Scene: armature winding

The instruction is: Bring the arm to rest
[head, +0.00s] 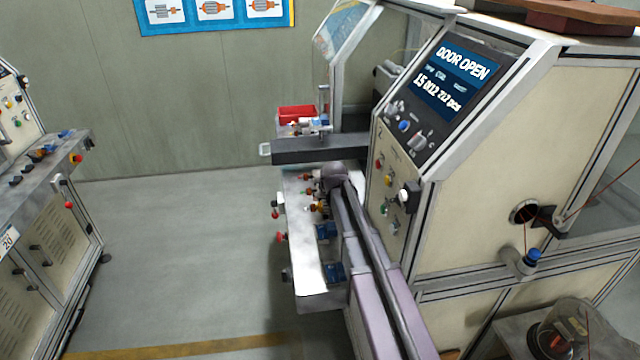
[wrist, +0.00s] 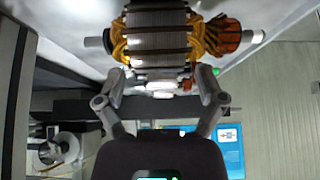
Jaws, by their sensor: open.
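My gripper (wrist: 157,88) is open in the wrist view, with its two fingers spread left and right. An armature (wrist: 158,38) with a laminated core, yellow-orange copper windings, a commutator at the right and a pale shaft lies just beyond the fingertips. Whether the fingertips touch it I cannot tell. In the head view my arm reaches along the front of the winding machine, over its metal shelf (head: 307,262). My gripper's fingers cannot be made out there, being small and hidden behind the arm.
The winding machine (head: 480,190) stands close on the right, its screen (head: 455,77) reading "DOOR OPEN". A dark beam (head: 320,149) and a red bin (head: 297,114) lie beyond my arm. Blue holders (head: 334,272) sit on the shelf. Open floor (head: 185,250) lies left, up to another machine (head: 40,210).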

